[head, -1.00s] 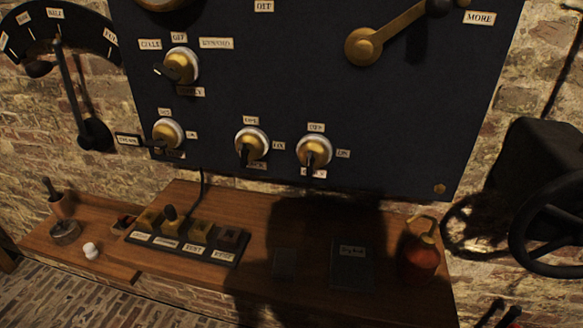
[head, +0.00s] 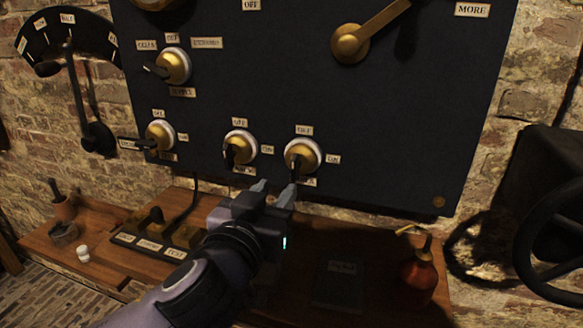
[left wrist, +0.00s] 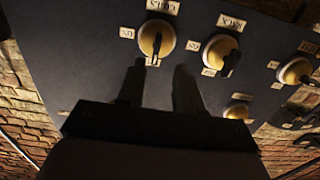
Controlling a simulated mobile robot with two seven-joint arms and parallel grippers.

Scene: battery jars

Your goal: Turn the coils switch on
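The coils switch (head: 303,155) is the rightmost of the lower brass rotary switches on the dark panel. It has a white rim, a dark handle, an OFF label above and an ON label to its right. In the left wrist view, which is upside down, the coils switch (left wrist: 157,38) shows beside its COILS label, its handle in line with the OFF label. My left gripper (head: 275,190) is open and empty, just below and left of the coils switch. In the wrist view its fingers (left wrist: 160,70) are apart and short of the handle. My right gripper is not in view.
Another rotary switch (head: 239,147) is close on the left, with more farther left. A big brass lever (head: 350,42) is above. A wooden shelf (head: 410,312) below holds a red can (head: 418,272) and a dark book (head: 338,285). A black wheel (head: 530,245) is at right.

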